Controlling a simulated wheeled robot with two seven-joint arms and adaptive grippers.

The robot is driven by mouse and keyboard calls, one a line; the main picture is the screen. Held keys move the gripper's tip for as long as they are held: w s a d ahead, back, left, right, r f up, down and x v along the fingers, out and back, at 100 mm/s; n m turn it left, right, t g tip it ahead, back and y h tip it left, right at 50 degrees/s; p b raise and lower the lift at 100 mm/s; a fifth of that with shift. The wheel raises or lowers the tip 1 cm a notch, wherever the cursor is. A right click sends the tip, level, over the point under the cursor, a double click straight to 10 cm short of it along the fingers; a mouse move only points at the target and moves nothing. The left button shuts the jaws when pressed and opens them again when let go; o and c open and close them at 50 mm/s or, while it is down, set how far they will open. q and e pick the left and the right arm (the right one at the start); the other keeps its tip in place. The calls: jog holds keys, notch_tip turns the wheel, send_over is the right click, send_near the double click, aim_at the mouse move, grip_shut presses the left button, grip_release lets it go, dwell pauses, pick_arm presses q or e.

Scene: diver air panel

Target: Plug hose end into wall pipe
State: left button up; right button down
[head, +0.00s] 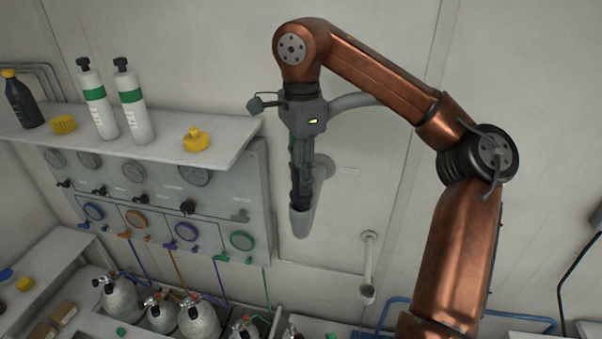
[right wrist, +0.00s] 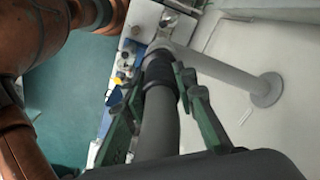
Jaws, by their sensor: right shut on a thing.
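My right gripper (head: 302,190) points down in front of the wall, and its green fingers (right wrist: 160,100) are shut on the grey hose (right wrist: 158,125) near its black end collar (right wrist: 157,70). The hose also shows as a grey curve behind the gripper in the head view (head: 352,101). The grey wall pipe (head: 302,222) comes out from a round wall flange and bends at its outer end; it also shows in the right wrist view (right wrist: 225,70). The collar is lined up at the pipe's bent end. Whether it is inside or only against it, I cannot tell. My left gripper is not in view.
A second, open pipe (head: 367,290) stands out from the wall to the right. The gauge panel (head: 150,190) and its shelf (head: 165,150), with bottles and a yellow cap (head: 196,140), are at the left. Several cylinders (head: 198,318) stand below.

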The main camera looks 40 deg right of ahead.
jog(key=shift+f+b, duration=0.85)
jog(key=shift+f, duration=0.45)
jog(key=c, duration=1.5)
grip_release()
jog(key=shift+r, duration=6)
